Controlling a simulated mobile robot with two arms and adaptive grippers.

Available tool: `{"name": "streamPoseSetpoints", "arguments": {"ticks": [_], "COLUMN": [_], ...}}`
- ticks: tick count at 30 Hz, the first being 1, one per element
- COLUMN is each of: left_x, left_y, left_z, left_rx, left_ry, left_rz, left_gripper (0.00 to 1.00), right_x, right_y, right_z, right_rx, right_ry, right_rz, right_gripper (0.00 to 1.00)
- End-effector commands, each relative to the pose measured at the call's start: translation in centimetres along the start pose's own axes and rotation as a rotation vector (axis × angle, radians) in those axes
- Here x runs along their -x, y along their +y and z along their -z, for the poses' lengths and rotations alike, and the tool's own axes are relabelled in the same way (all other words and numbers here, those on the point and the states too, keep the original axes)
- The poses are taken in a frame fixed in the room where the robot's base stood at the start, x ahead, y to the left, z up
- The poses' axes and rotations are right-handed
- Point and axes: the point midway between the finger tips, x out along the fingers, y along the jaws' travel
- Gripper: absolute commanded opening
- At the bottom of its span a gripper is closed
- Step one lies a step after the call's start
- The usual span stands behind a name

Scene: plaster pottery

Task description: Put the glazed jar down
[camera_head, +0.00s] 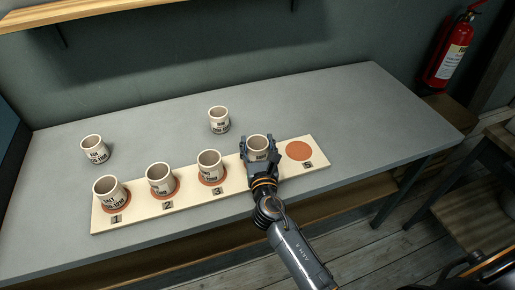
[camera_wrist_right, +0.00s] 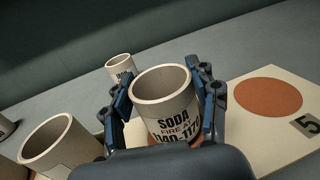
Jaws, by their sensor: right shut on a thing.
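The glazed jar, a cream jar (camera_head: 257,142) with dark lettering, is between the fingers of my right gripper (camera_head: 259,153). In the right wrist view the jar (camera_wrist_right: 162,103) reads "SODA" and "FIRE AT", and both fingers of the gripper (camera_wrist_right: 160,105) press its sides. The jar is upright at the fourth place of a cream board (camera_head: 140,216). A bit of orange disc shows beside its base in the wrist view; whether the base touches the board I cannot tell. My left gripper is not in view.
Similar jars stand on discs at place 1 (camera_head: 110,193), place 2 (camera_head: 161,178) and place 3 (camera_head: 210,166). Two more jars stand behind the board, at left (camera_head: 94,149) and centre (camera_head: 219,120). The orange disc at place 5 (camera_head: 299,150) is bare. The grey table (camera_head: 350,105) is clear at right.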

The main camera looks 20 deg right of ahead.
Motion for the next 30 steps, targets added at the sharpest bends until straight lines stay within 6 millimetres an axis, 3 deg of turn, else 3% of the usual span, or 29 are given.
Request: {"name": "streamPoseSetpoints", "arguments": {"ticks": [2,14,15,18,30], "left_x": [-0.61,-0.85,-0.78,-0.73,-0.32], "left_y": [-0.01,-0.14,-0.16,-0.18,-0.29], "left_z": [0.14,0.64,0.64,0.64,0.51], "left_rx": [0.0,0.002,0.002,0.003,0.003], "left_ry": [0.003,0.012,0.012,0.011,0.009], "left_rz": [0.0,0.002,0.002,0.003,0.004], "left_gripper": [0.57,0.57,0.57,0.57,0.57], "right_x": [-0.04,-0.01,0.0,0.0,0.0], "right_y": [0.0,-0.01,-0.02,-0.02,-0.01], "right_z": [0.86,1.29,1.26,1.22,0.71], "right_rx": [0.0,0.0,0.0,0.0,-0.001], "right_ry": [-0.003,-0.003,-0.002,-0.002,-0.002], "right_rz": [0.0,0.0,0.0,0.0,0.0], "right_gripper": [0.23,0.23,0.63,0.82,0.82]}}
